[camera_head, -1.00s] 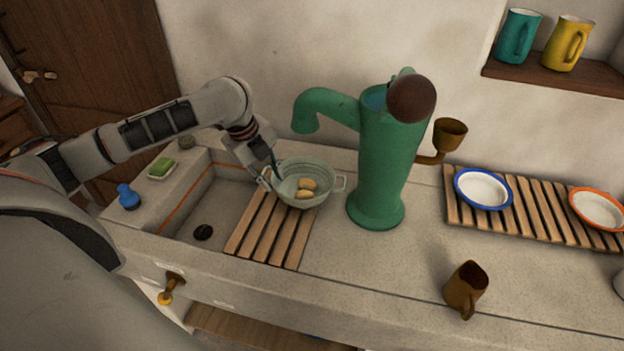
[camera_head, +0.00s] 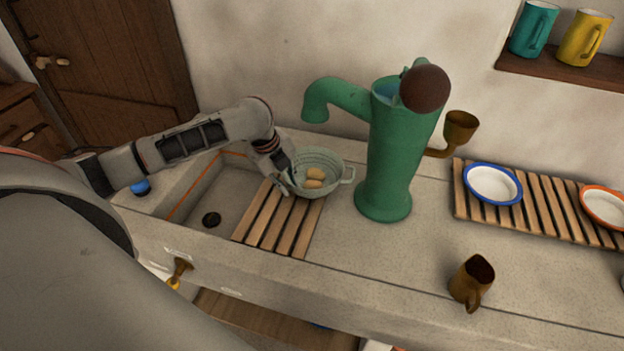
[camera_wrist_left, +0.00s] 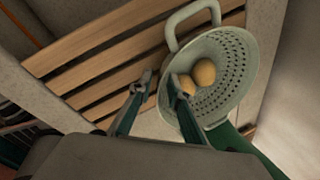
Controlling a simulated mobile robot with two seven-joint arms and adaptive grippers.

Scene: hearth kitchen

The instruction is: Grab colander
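The pale green colander (camera_head: 330,163) stands at the right end of the wooden slatted rack beside the sink, with a few tan, potato-like items (camera_head: 315,178) inside. In the left wrist view the colander (camera_wrist_left: 240,62) shows its perforated wall and one loop handle at the top. My left gripper (camera_head: 287,184) is at the colander's left side. In the left wrist view the left gripper (camera_wrist_left: 160,88) is open, one finger over the slats outside the rim and the other overlapping the colander's near edge. Contact cannot be told. My right gripper is not in view.
A green pump (camera_head: 390,160) stands close right of the colander. The sink (camera_head: 205,205) lies left of the slatted rack (camera_head: 272,225). A brown mug (camera_head: 470,283) and a rack with plates (camera_head: 493,185) are farther right. The counter between is clear.

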